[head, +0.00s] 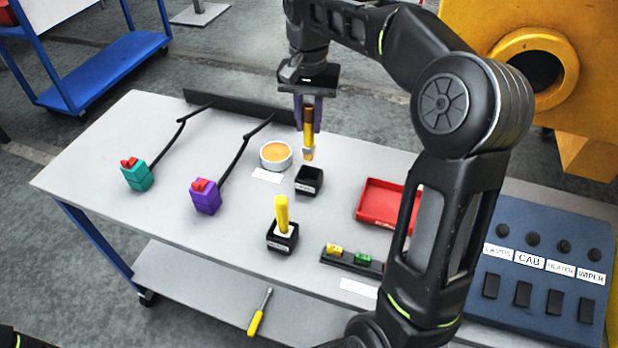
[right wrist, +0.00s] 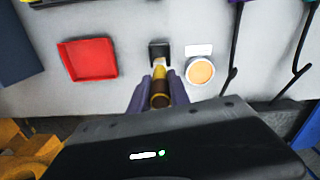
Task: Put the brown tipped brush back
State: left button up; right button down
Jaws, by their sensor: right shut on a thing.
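My right gripper (head: 307,112) is shut on a yellow-handled brush (head: 308,146), which hangs about upright with a pale lower end. In the right wrist view the brush (right wrist: 160,88) sits between the purple fingers and shows a brown band; its tip colour is hard to tell. An empty-looking black holder (head: 309,181) stands just below the brush, with a visible gap between them in the head view. A second yellow brush (head: 282,212) stands in another black holder (head: 282,240) nearer the front; its tip is hidden inside. My left gripper is not in view.
A round white tub with orange contents (head: 276,154) stands left of the rear holder. A red tray (head: 385,203) lies to the right, and a black rack with coloured pieces (head: 350,260) in front. Purple (head: 205,197) and teal (head: 137,174) blocks with dark cables stand left.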

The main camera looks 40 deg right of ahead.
aim_at(308, 145)
notch_tip(308, 145, down, 3)
jog(key=shift+r+b, duration=0.1)
jog(key=shift+b, duration=1.05)
notch_tip(308, 145, down, 2)
jog(key=shift+f, duration=0.1)
jog(key=shift+f+p, duration=0.3)
jog(key=shift+f, duration=0.3)
notch_tip(308, 145, down, 3)
jog(key=shift+r+p, duration=0.1)
jog(key=shift+p, duration=0.2)
jog(key=shift+f, duration=0.45)
jog(key=shift+f, duration=0.1)
jog(key=c, duration=1.2)
grip_release()
jog(key=shift+c, duration=0.2)
